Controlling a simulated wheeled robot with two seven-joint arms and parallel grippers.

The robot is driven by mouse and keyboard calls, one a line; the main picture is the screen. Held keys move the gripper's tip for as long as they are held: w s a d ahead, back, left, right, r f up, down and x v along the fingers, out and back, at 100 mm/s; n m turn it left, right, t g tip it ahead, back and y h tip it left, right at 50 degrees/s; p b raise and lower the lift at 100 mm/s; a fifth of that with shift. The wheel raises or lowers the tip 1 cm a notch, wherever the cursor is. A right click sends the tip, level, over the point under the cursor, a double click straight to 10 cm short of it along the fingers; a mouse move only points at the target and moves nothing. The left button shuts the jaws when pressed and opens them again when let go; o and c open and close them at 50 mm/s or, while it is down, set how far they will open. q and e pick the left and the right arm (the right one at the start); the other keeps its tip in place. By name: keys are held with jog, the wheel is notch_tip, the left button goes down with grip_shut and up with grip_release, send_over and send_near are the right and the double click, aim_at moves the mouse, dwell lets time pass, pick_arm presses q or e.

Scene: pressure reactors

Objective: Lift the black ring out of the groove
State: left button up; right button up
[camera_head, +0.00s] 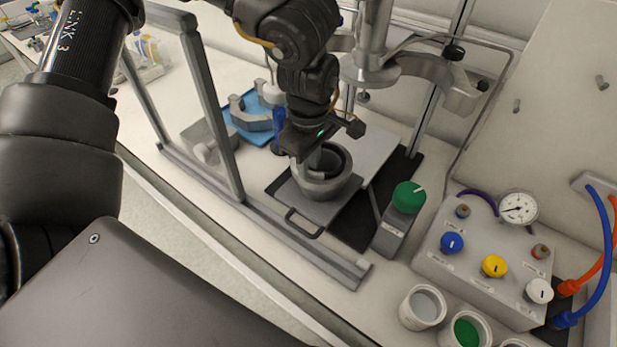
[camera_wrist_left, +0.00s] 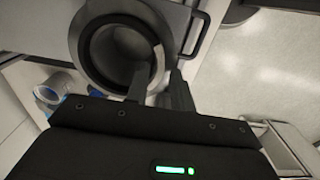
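The grey metal vessel (camera_head: 322,188) stands on a grey plate, its round opening facing up. A black ring (camera_head: 341,157) shows as a dark band inside its rim; in the left wrist view the dark ring (camera_wrist_left: 84,47) runs round the opening. My left gripper (camera_head: 316,160) points down at the vessel's rim. In the left wrist view my left gripper (camera_wrist_left: 158,84) is open, with one finger over the opening and the other towards the outside, the rim between them. I cannot tell whether either finger touches the ring. My right gripper is out of view.
A grey frame post (camera_head: 215,110) stands left of the vessel, close to my left arm. A block with a green knob (camera_head: 408,197) is to the right, then a control box (camera_head: 480,250) with a gauge. A metal clamp assembly (camera_head: 375,70) is behind. White cups (camera_head: 422,307) stand front right.

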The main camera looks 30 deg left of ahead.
pick_arm(q)
jog(key=shift+f, duration=0.3)
jog(key=shift+r, duration=0.1)
grip_shut()
jog(key=shift+r, duration=0.1)
notch_tip(320, 180, up, 7)
jog(key=p, duration=0.6)
jog(key=shift+s, duration=0.1)
